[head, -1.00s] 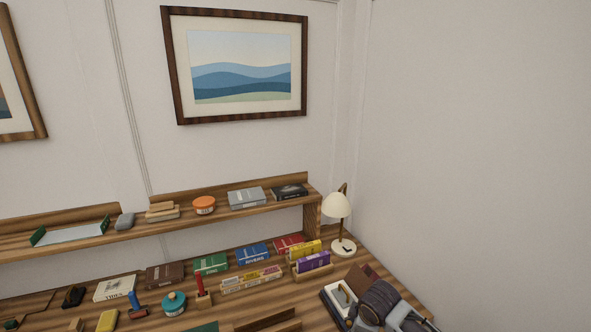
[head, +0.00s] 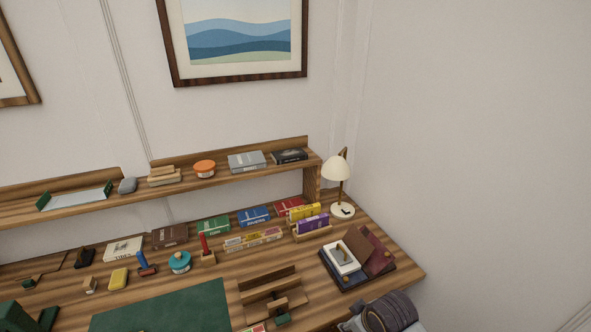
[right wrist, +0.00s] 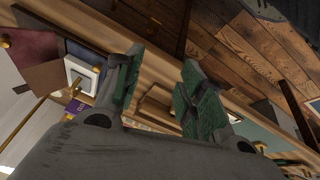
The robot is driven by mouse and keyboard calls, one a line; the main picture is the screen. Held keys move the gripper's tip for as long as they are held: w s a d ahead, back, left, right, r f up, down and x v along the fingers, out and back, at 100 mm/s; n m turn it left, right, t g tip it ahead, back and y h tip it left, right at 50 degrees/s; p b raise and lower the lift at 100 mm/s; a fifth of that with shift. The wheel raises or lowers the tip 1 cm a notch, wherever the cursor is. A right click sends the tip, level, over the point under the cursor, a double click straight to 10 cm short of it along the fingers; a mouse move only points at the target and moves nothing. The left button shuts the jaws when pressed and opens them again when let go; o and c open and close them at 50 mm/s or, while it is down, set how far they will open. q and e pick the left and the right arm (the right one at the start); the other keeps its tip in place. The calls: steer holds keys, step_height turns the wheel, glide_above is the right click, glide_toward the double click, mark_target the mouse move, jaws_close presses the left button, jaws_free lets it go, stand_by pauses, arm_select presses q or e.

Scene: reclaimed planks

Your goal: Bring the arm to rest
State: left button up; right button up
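My right arm (head: 388,312) shows at the lower right of the head view, beside the desk's front right corner. Its gripper is below that view's edge. In the right wrist view my right gripper (right wrist: 162,62) has its two green-padded fingers spread apart, with nothing between them. Beyond them are the desk edge and the plank floor.
The wooden desk (head: 405,273) holds a tray with notebooks and a white-framed item (head: 342,258), a lamp (head: 338,170), a wooden stand (head: 270,285), a green mat (head: 165,308) and several books. A shelf (head: 225,175) runs behind. The wall on the right is bare.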

steer(key=shift+s+d+m+h, duration=0.6)
steer(key=shift+s+d+m, duration=2.4)
steer(key=shift+s, duration=1.95)
step_height(320, 180, down, 32)
steer(key=s+g, duration=0.2)
steer(key=s+d+f, duration=0.2)
steer(key=s+f, duration=0.8)
steer(key=s, duration=0.1)
steer(key=s+d+f+n+g, duration=0.1)
steer(key=s+d+f, duration=0.1)
steer(key=s+f, duration=0.8)
steer(key=shift+s+d+f, duration=0.25)
steer(key=shift+s+f, duration=0.05)
steer(key=shift+s, duration=0.65)
